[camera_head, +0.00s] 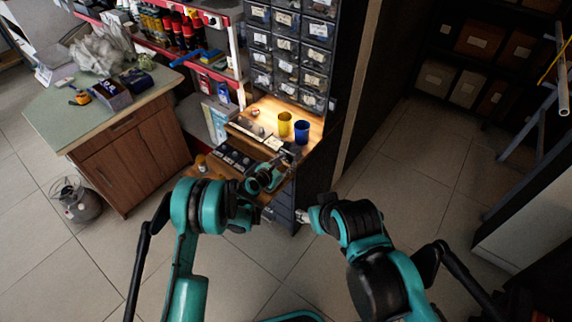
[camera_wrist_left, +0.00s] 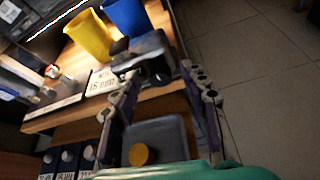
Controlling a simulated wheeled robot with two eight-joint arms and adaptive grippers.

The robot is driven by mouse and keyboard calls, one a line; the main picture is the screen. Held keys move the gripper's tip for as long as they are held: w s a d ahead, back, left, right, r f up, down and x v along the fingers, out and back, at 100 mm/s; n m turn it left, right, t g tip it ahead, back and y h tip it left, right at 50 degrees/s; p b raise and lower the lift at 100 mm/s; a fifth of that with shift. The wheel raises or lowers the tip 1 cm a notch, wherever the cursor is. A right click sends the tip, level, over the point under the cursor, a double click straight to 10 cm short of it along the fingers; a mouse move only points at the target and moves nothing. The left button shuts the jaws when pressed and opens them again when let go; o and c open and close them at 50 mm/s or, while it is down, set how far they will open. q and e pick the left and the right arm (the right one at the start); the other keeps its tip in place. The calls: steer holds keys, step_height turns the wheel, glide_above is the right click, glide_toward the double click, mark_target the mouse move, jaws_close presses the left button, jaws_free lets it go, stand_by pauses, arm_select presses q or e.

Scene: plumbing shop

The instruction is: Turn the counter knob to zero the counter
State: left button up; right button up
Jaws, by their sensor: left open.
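A small dark grey device (camera_wrist_left: 150,48), which looks like the counter, stands at the edge of the wooden shelf. A black knob-like part (camera_wrist_left: 120,46) shows on its left side in the left wrist view. The device also shows in the head view (camera_head: 291,150). My left gripper (camera_wrist_left: 158,77) is open, with its two fingertips just in front of the device's near face; contact cannot be told. It also shows in the head view (camera_head: 281,165). The counter's digits cannot be read. My right gripper (camera_head: 303,215) is lower and nearer, away from the shelf; its fingers are too small to judge.
A yellow cup (camera_head: 284,124) and a blue cup (camera_head: 302,132) stand behind the device on the shelf. A labelled plate (camera_wrist_left: 101,82) lies beside it. Drawer bins (camera_head: 287,48) rise behind. A green-topped cabinet (camera_head: 125,107) stands left. Open floor (camera_head: 390,150) lies right.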

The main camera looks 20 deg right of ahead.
arm_select(q)
steer(key=shift+w+d+f, duration=0.1)
steer(key=shift+w+d, duration=0.1)
jaws_close()
